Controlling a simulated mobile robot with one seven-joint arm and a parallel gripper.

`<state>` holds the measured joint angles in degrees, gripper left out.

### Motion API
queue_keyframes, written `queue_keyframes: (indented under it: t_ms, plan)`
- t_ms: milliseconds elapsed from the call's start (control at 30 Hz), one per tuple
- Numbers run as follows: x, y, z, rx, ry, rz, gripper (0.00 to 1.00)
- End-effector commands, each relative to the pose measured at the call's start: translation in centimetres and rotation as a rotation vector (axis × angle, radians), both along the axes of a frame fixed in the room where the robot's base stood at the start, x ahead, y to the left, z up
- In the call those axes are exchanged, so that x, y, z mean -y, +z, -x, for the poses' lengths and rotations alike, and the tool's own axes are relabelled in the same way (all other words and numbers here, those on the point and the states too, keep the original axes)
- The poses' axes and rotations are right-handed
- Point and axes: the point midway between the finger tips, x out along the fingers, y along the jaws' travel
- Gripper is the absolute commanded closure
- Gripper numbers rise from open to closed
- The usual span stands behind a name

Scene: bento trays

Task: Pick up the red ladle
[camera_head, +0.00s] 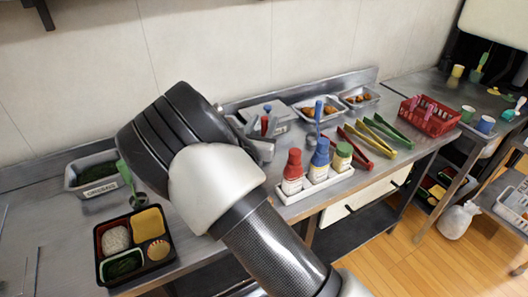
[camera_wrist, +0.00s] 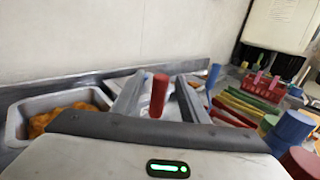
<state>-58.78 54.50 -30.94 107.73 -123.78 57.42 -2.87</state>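The red ladle shows only as an upright red handle (camera_head: 264,125) at the back of the counter, beside the grey container. In the wrist view the red handle (camera_wrist: 158,93) stands between the two grey fingers of my gripper (camera_wrist: 158,98), with a gap on each side. My gripper (camera_head: 254,137) is open and close to the handle in the head view. The ladle's bowl is hidden. I cannot tell how deep between the fingers the handle sits.
Red, blue and green-topped bottles stand in a white tray (camera_head: 288,197) to the right. Red, yellow and green tongs (camera_head: 385,135) and a red basket (camera_head: 430,116) lie beyond. A bento tray (camera_head: 165,264) with food is front left. A food pan (camera_wrist: 18,130) is left in the wrist view.

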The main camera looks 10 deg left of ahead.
Motion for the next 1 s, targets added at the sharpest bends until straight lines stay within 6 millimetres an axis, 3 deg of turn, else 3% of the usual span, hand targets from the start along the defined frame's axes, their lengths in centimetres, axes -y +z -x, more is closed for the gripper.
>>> queue_keyframes:
  t_ms: [300,600,833,1000]
  plan:
    - [0.9,0.2,-4.3,0.002,-0.002,0.000,0.60]
    - [1.0,0.2,-4.8,0.000,-0.001,0.001,0.60]
    - [1.0,0.2,-4.8,0.000,-0.001,0.000,0.97]
    - [1.0,0.3,-4.8,0.001,-0.001,0.000,1.00]
